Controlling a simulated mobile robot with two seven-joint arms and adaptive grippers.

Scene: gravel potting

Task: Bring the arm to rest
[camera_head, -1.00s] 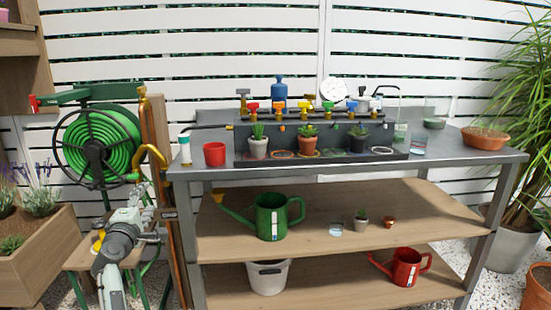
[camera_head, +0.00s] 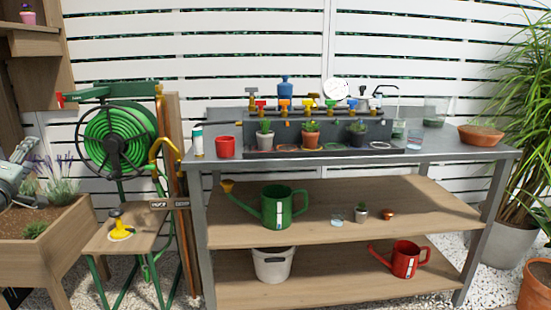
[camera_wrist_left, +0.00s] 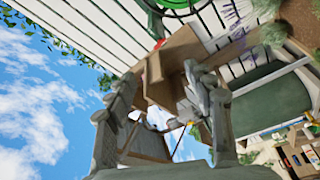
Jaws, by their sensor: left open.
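My left gripper (camera_wrist_left: 163,76) shows in the left wrist view with its two grey fingers spread wide apart and nothing between them. It is tilted, with sky and the slatted fence beyond it. In the head view, part of my left arm shows at the left edge, in front of the wooden planter. It is cut off by the frame, well left of the potting bench. My right gripper is in neither view.
The wooden planter (camera_head: 62,251) with lavender stands at the left, close to my left arm. A green hose reel (camera_head: 120,138) and small side table (camera_head: 133,234) stand between it and the metal bench (camera_head: 350,163). The bench holds several pots and coloured valves.

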